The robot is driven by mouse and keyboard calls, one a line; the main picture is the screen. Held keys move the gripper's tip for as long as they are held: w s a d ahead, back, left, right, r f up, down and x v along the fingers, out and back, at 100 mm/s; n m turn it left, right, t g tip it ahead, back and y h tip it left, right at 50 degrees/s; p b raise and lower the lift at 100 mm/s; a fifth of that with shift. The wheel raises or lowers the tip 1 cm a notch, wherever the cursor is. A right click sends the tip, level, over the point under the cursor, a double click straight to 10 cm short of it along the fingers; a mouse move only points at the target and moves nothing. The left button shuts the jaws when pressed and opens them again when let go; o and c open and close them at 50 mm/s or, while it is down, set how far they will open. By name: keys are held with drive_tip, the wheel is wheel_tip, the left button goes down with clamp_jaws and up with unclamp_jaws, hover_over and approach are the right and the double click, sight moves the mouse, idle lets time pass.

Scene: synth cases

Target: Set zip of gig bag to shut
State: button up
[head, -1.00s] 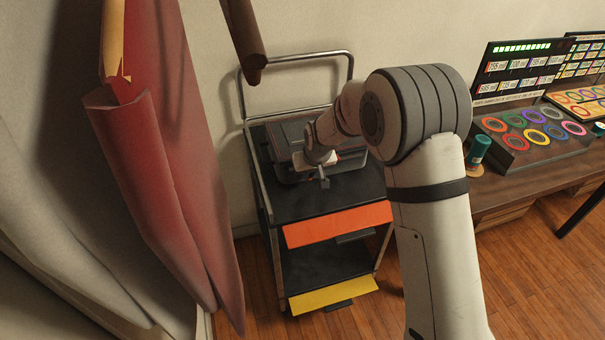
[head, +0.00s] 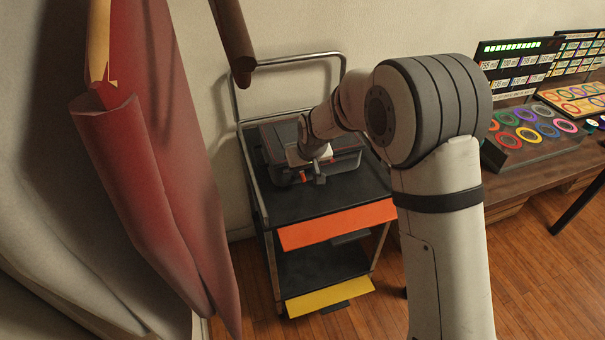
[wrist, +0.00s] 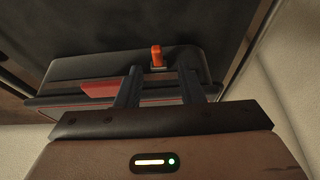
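The gig bag (head: 345,163) is a dark grey case with red trim, lying on the top shelf of a black cart. My gripper (head: 318,178) is at its front side, seen small in the head view. In the wrist view the bag (wrist: 90,68) lies just beyond my gripper (wrist: 159,76), whose two dark fingers stand apart with nothing held. An orange tab (wrist: 157,55), which looks like the zip pull, stands in line with the gap, at or just past the fingertips. It also shows in the head view (head: 303,176). I cannot tell how far the zip is closed.
The cart (head: 300,208) has a metal rail, an orange drawer front (head: 340,223) and a yellow one (head: 330,298). Red cloth (head: 150,160) hangs close at the left. A brown roll (head: 233,40) hangs above. A desk (head: 520,178) with coloured rings stands right.

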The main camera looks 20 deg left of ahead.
sight(302, 177)
drive_tip(key=v, duration=0.3)
drive_tip(key=shift+s+r, duration=0.1)
drive_tip(key=shift+r, duration=0.3)
drive_tip(key=shift+c, duration=0.2)
drive_tip(key=shift+s+f, duration=0.1)
drive_tip(key=shift+c, duration=0.7)
drive_tip(key=s+a+f+h+b, duration=0.2)
drive_tip(key=s+b, duration=0.1)
drive_tip(key=shift+s+a, duration=0.15)
drive_tip(key=shift+a, duration=0.25)
drive_tip(key=c, duration=0.4)
drive_tip(key=shift+s+a+r+m+t+h+b, duration=0.25)
drive_tip(key=shift+s+a+r+t+h+b, duration=0.1)
drive_tip(key=shift+a+t+h+b, duration=0.25)
drive_tip(key=shift+s+a+r+m+t+h+b, duration=0.25)
drive_tip(key=shift+s+a+r+t+h+b, duration=0.1)
drive_tip(key=shift+a+t+h+b, duration=0.25)
clamp_jaws()
drive_tip(key=shift+t, duration=0.5)
drive_tip(key=x, duration=0.9)
drive_tip(key=shift+w+r, duration=0.1)
drive_tip(key=shift+w, duration=0.15)
